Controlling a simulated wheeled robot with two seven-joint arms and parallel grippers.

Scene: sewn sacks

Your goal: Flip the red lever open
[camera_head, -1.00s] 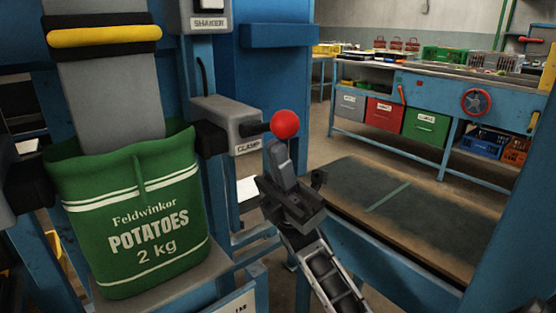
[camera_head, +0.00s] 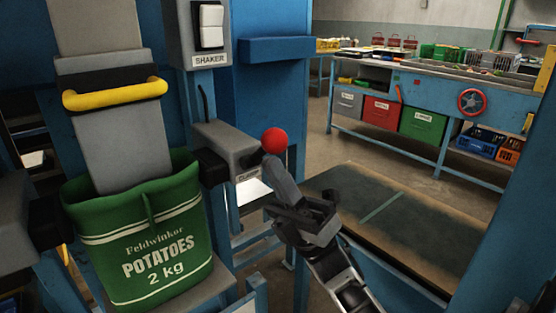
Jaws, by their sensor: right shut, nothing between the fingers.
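The red lever is a red ball knob (camera_head: 274,141) on a short dark arm at the grey clamp box (camera_head: 226,145), right of the sack. My right gripper (camera_head: 272,166) is shut and empty. Its fingertips are just below the red knob, at or very near it, and they hide most of the lever arm. I cannot tell whether they touch. A green potato sack (camera_head: 155,245) hangs open under a grey chute (camera_head: 125,150), between dark clamp pads. My left gripper is not in view.
A grey shaker switch box (camera_head: 208,35) is above the clamp box. A yellow handle (camera_head: 115,95) crosses the chute. A blue frame post stands at the far right. A blue workbench (camera_head: 440,105) with bins is at the back.

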